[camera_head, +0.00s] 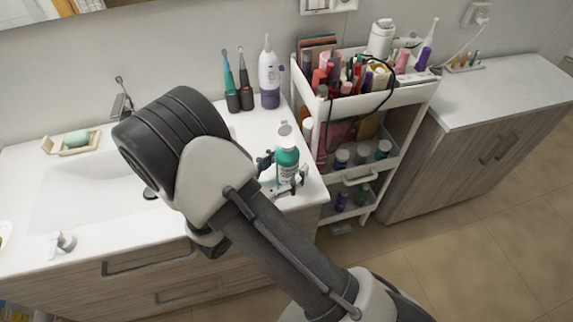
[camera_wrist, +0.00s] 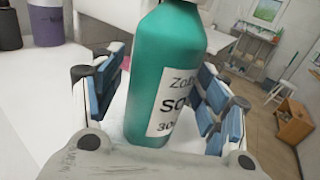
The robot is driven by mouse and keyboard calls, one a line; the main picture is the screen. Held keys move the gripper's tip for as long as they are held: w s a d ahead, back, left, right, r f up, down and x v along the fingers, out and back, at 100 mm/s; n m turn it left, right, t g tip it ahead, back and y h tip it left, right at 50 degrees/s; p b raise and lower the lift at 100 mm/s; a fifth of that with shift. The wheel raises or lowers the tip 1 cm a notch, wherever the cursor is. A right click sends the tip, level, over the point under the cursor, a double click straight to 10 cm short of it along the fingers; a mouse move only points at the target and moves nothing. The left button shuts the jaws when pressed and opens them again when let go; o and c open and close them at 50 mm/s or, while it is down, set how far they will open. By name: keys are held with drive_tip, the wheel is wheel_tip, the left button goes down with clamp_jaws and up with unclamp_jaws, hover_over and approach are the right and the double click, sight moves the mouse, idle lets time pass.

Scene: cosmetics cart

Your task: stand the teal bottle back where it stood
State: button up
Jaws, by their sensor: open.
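The teal bottle (camera_head: 287,162) with a white label and pale cap is at the right end of the white sink counter, near its front edge. It looks upright, and its base appears to rest on the counter. My gripper (camera_head: 281,175) is open around it, with a finger on either side. In the wrist view the bottle (camera_wrist: 168,70) fills the space between the blue-padded fingers of my gripper (camera_wrist: 160,98). A gap shows at the left finger; the right pads are close to the label, and I cannot tell whether they touch. The bottle's top is cut off there.
A white and purple bottle (camera_head: 269,77) and two electric toothbrushes (camera_head: 238,90) stand at the back of the counter. A white cart (camera_head: 398,98) full of cosmetics is close on the right. The sink (camera_head: 85,190) and a soap dish (camera_head: 72,143) are on the left.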

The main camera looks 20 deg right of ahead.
drive_tip(key=shift+r, duration=0.1)
drive_tip(key=shift+a+r, duration=0.1)
drive_tip(key=shift+a, duration=0.05)
drive_tip(key=p+v, duration=0.2)
drive_tip(key=v, duration=0.9)
drive_tip(key=shift+s+a, duration=0.25)
drive_tip(key=shift+s, duration=0.05)
drive_tip(key=s+d+r+m+g+y, duration=0.5)
drive_tip(key=s+d+r+m+g, duration=0.3)
drive_tip(key=d+r+m+g, duration=0.45)
drive_tip(key=s+a+r+m+t+y, duration=0.2)
drive_tip(key=s+r+m+t+y, duration=0.4)
drive_tip(key=m+y, duration=0.4)
drive_tip(key=shift+s+r+m+t, duration=0.3)
drive_tip(key=shift+m+t, duration=0.35)
drive_tip(key=shift+m, duration=0.5)
drive_tip(key=shift+c, duration=0.3)
